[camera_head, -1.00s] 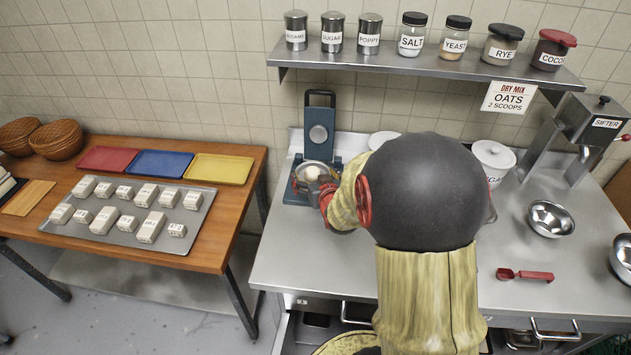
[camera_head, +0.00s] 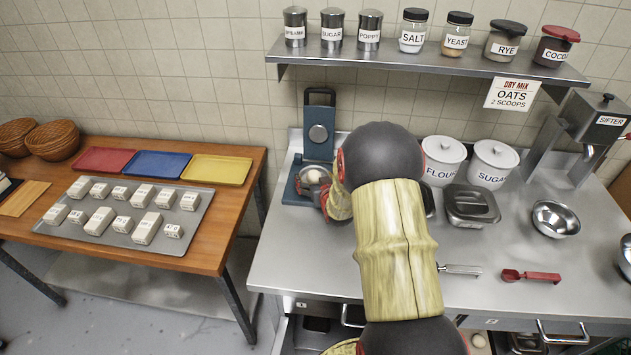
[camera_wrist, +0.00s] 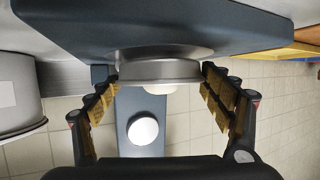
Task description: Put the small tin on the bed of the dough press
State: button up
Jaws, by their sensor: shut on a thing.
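The dough press (camera_head: 320,112) stands at the back left of the steel counter, its blue upright raised behind its blue bed (camera_head: 292,192). The small tin (camera_head: 316,176) is round and silver, with a pale, rounded lump showing at its open side. It is at the bed, and in the wrist view the tin (camera_wrist: 160,70) appears to meet the blue bed (camera_wrist: 120,38). I cannot tell if its full weight rests there. My gripper (camera_wrist: 162,78) is shut on the tin, one finger on each side. In the head view my arm partly hides the gripper and tin.
Flour (camera_head: 443,160) and sugar (camera_head: 492,163) canisters and a dark lidded tin (camera_head: 471,205) stand right of my arm. A metal bowl (camera_head: 555,218) and red scoop (camera_head: 530,276) lie farther right. A shelf (camera_head: 430,62) of jars hangs above the counter.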

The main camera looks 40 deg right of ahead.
jog(key=shift+f, duration=0.25)
jog(key=shift+f, duration=0.15)
jog(key=o, duration=1.2)
jog(key=shift+c, duration=0.2)
